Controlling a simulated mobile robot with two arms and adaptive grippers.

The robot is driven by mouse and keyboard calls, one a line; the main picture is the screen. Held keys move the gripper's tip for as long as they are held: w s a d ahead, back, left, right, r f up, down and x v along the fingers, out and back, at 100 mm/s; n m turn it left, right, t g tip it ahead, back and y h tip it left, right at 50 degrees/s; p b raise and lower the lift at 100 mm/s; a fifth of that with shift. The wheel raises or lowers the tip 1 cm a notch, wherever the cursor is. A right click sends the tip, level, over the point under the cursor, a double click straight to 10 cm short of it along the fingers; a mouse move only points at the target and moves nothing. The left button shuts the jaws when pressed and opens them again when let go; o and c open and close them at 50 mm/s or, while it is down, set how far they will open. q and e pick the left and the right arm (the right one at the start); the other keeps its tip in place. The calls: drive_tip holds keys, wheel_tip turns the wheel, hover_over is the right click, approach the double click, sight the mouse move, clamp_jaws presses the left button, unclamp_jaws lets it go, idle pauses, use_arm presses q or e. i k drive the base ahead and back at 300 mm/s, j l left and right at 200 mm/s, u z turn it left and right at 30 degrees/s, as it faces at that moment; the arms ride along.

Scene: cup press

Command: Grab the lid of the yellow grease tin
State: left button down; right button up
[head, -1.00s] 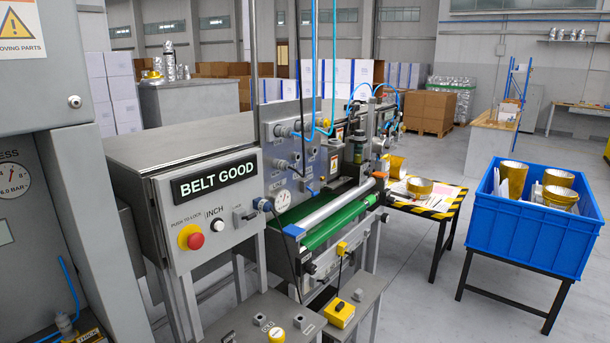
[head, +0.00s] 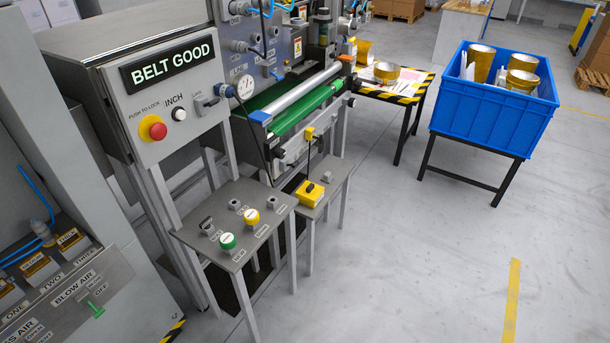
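A small round yellow piece with a paler top (head: 252,217) sits on the low grey stand (head: 262,240) in front of the machine. A similar green piece (head: 227,241) sits to its left and nearer. They are too small for me to tell whether the yellow one is the grease tin or a button. A yellow box with a black knob (head: 311,193) sits on the small grey shelf to the right. I see no thing that is clearly a lidded grease tin. Neither of my grippers shows.
The BELT GOOD panel (head: 164,83) and green belt (head: 305,108) stand behind the stand. A striped table (head: 421,86) with a gold roll (head: 387,71) and a blue crate (head: 489,116) with gold cylinders stand back right. A grey cabinet fills the left. The right foreground floor is clear.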

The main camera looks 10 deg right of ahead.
sight(311, 191)
drive_tip(key=i+l+u, duration=0.1)
drive_tip(key=l, duration=0.25)
drive_tip(key=i+l, duration=0.3)
drive_tip(key=i+l+u, duration=0.15)
drive_tip(key=l, duration=0.25)
drive_tip(key=i+l+u, duration=0.1)
drive_tip(key=i+l, duration=0.15)
drive_tip(key=k+l, duration=0.05)
drive_tip(key=l, duration=0.1)
